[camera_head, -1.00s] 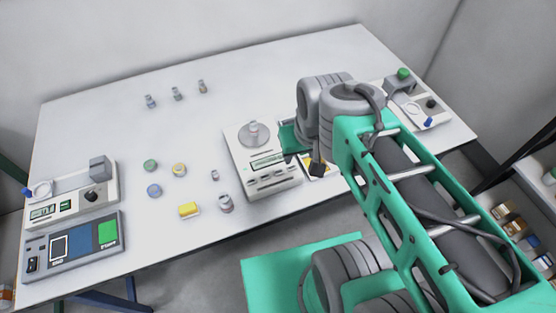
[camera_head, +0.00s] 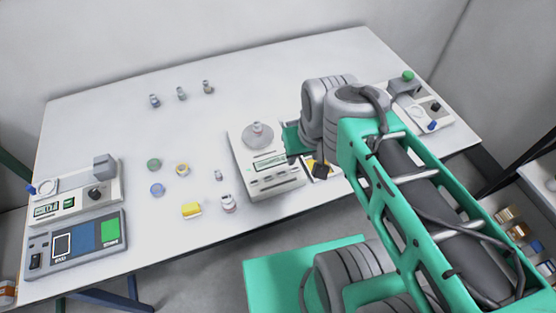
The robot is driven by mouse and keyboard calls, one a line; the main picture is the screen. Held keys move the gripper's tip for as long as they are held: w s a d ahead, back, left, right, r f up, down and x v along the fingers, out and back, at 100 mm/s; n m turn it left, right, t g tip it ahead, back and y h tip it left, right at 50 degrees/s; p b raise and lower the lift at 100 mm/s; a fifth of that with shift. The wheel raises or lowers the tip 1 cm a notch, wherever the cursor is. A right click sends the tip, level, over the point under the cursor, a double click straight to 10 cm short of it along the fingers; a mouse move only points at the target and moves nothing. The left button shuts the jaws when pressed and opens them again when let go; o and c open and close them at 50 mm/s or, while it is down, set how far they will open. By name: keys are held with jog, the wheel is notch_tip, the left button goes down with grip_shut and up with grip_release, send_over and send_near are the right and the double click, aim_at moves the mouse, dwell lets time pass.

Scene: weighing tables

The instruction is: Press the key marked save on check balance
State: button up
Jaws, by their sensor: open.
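A white balance (camera_head: 241,165) stands at the middle of the table's front half. It has a round pan (camera_head: 256,138) with a small weight on it, a greenish display (camera_head: 270,163) and a row of grey keys (camera_head: 275,181) along its front. The key markings are too small to read, so I cannot tell which says save.
At left stand a small instrument (camera_head: 73,203) and a grey-blue panel (camera_head: 76,246) with a green area. Small jars, a yellow block (camera_head: 192,210) and several vials lie between. Another device (camera_head: 420,103) stands at right. A card behind my gripper is partly hidden.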

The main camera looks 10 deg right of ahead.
grip_shut()
dwell(0.5)
dwell(1.3)
